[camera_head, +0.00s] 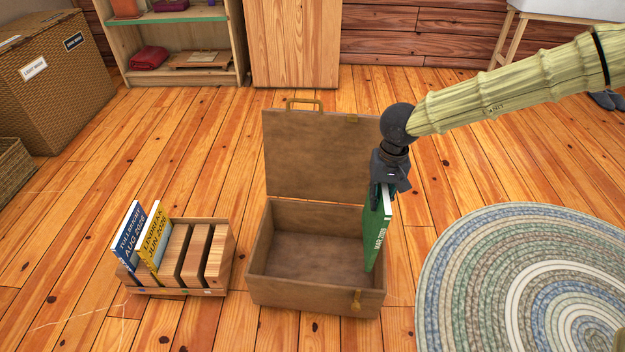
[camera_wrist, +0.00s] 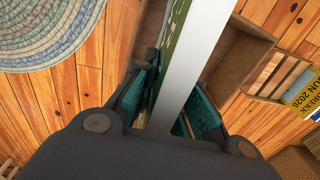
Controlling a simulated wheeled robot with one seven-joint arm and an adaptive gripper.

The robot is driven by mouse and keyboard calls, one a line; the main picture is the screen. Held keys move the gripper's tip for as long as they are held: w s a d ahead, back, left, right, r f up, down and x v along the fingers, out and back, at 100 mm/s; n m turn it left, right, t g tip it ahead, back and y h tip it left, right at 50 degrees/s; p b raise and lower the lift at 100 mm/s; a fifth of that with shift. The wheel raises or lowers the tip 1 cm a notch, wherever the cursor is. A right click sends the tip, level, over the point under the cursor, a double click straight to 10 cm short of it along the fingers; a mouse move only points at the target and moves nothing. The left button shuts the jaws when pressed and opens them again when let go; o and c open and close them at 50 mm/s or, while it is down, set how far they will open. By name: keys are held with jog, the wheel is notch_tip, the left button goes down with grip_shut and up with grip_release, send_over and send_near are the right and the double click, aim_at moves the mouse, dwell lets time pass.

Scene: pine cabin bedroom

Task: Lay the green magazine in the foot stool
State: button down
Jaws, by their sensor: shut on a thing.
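The green magazine (camera_head: 375,237) hangs upright from my gripper (camera_head: 383,190), over the right side of the open brown box that looks like the foot stool (camera_head: 317,295). Its lower end appears at or just inside the right wall; I cannot tell whether it touches. The stool's lid (camera_head: 318,155) stands open at the back and its inside looks empty. In the wrist view my gripper (camera_wrist: 172,100) is shut on the magazine, whose pale edge (camera_wrist: 190,70) runs between the fingers. The stool (camera_wrist: 238,62) shows behind it.
A wooden slotted rack (camera_head: 205,255) to the left holds a blue magazine (camera_head: 129,238) and a yellow magazine (camera_head: 154,240). A round braided rug (camera_head: 450,270) lies to the right. A wicker hamper (camera_head: 60,80) and shelf (camera_head: 180,20) stand behind. Floor between rack and stool is clear.

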jog(key=w+a+y+p, duration=0.2)
jog(key=a+p, duration=0.1)
jog(key=a, duration=0.7)
jog(key=w+a+y+p, duration=0.1)
jog(key=w+a+p, duration=0.25)
jog(key=a, duration=0.65)
jog(key=d+f+y+b, duration=0.2)
jog(key=d+f+b, duration=0.1)
jog(key=f+b, duration=0.6)
jog(key=s+d+f+y+b, duration=0.1)
jog(key=d+f+y+b, duration=0.1)
jog(key=f+b, duration=0.7)
jog(key=shift+d+f+m, duration=0.4)
jog(key=shift+f, duration=3.45)
jog(key=c, duration=1.4)
grip_release()
jog(key=shift+o, duration=0.2)
jog(key=shift+s, duration=0.1)
jog(key=v, duration=1.2)
jog(key=shift+s+d, duration=0.2)
